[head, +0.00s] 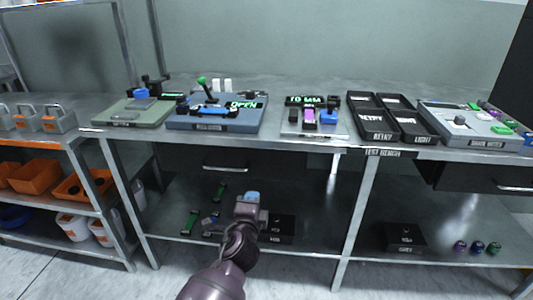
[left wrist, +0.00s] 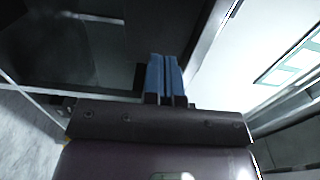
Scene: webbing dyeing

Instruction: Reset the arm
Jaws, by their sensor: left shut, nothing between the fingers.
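My left gripper (head: 252,197) is in front of the bench, below the level of its top, in the head view. Its blue fingers are pressed together and empty, and they also show in the left wrist view (left wrist: 165,78). My left arm reaches up to it from the bottom of the head view. The gripper appears apart from the bench and everything on it. My right gripper is in neither view.
The metal bench (head: 350,155) carries a green fixture (head: 125,112), a blue-grey fixture with an OPEN display (head: 215,122), a 10 MM gauge (head: 310,120), black trays (head: 415,127) and a grey control panel (head: 465,135). A shelf rack (head: 50,145) with orange bins (head: 35,175) stands left.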

